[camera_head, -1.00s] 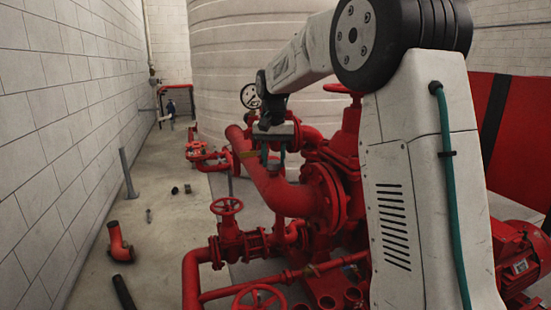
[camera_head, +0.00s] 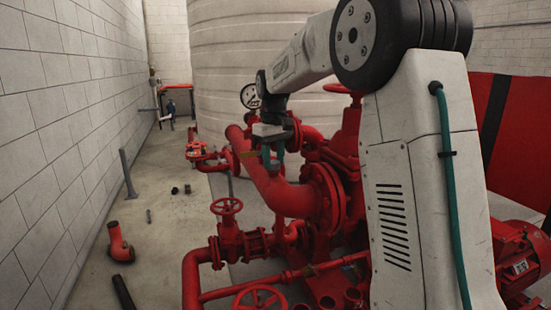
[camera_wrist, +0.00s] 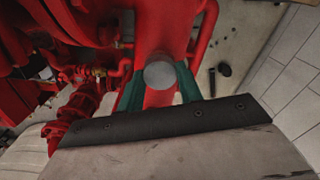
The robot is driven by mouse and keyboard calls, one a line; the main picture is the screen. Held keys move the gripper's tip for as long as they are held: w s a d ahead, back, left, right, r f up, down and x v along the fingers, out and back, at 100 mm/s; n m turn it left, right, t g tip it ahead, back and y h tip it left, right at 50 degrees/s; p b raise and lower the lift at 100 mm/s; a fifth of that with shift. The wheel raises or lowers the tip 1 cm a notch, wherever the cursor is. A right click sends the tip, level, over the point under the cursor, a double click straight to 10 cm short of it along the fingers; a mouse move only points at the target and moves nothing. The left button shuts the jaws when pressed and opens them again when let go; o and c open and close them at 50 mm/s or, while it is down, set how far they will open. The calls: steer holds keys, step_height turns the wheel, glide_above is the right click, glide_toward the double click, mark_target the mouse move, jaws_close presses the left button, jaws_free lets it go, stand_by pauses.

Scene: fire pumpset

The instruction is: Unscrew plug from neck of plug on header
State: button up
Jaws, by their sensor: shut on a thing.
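The plug (camera_wrist: 160,72) shows in the wrist view as a plain grey round top above the red pipework. My gripper (camera_wrist: 160,84) has its two teal fingers on either side of it and is shut on it. In the head view my gripper (camera_head: 273,163) points down at the large red header pipe (camera_head: 282,192), its fingers close to the pipe's top. The plug is too small and too covered by the fingers to make out there. The neck under the plug is hidden, so I cannot tell how far the plug sits in it.
A red handwheel valve (camera_head: 227,207) stands left of and below my gripper. A pressure gauge (camera_head: 250,96) is just behind it. A large pale tank (camera_head: 260,50) fills the back. The floor at left holds a loose red elbow (camera_head: 119,243) and small parts, with bare concrete between them.

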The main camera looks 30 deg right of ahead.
steer(key=shift+n, duration=0.4)
steer(key=n, duration=0.4)
steer(key=shift+n, duration=0.3)
steer(key=shift+n, duration=0.6)
steer(key=n, duration=0.3)
steer(key=shift+n, duration=0.3)
steer(key=n, duration=0.3)
steer(key=shift+r, duration=2.55)
